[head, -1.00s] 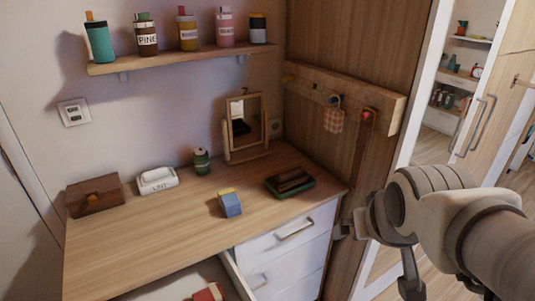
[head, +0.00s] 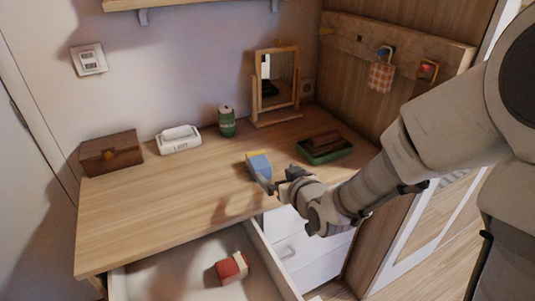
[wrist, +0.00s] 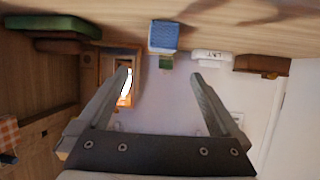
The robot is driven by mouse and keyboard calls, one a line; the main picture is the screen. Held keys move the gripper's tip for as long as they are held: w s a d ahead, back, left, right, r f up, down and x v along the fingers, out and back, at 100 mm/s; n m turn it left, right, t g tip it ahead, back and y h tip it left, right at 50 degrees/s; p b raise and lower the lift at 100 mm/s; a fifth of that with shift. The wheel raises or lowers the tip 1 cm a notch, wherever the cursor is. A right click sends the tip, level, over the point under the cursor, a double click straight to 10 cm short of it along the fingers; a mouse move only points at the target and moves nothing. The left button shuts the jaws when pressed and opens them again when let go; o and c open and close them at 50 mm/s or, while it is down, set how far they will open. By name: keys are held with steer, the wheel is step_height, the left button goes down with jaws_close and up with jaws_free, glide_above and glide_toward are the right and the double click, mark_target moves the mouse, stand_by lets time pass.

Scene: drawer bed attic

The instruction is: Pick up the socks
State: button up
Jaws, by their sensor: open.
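A small blue bundle with a yellow part (head: 259,163) sits on the desk and looks like folded socks. It also shows in the wrist view (wrist: 163,37), with a knit-like surface, upside down at the top. A red and cream bundle (head: 231,267) lies in the open drawer (head: 170,275) and may also be folded socks. My gripper (head: 272,184) is at the desk's front edge, close in front of the blue bundle and partly overlapping it in the head view. In the wrist view my gripper (wrist: 160,78) is open, with nothing between its fingers.
On the desk (head: 180,210) stand a brown box (head: 111,153), a white tissue-like box (head: 179,140), a green can (head: 227,122), a mirror (head: 276,85) and a green tray (head: 325,149) with brown things in it. The desk's left front is clear.

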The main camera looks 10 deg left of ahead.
mark_target(257, 158)
steer(key=b+x, duration=0.1)
steer(key=x, duration=1)
steer(key=shift+f, duration=0.1)
steer(key=shift+b+x, duration=0.5)
steer(key=shift+x, duration=2.3)
steer(key=shift+s+a, duration=0.15)
steer(key=c, duration=1.4)
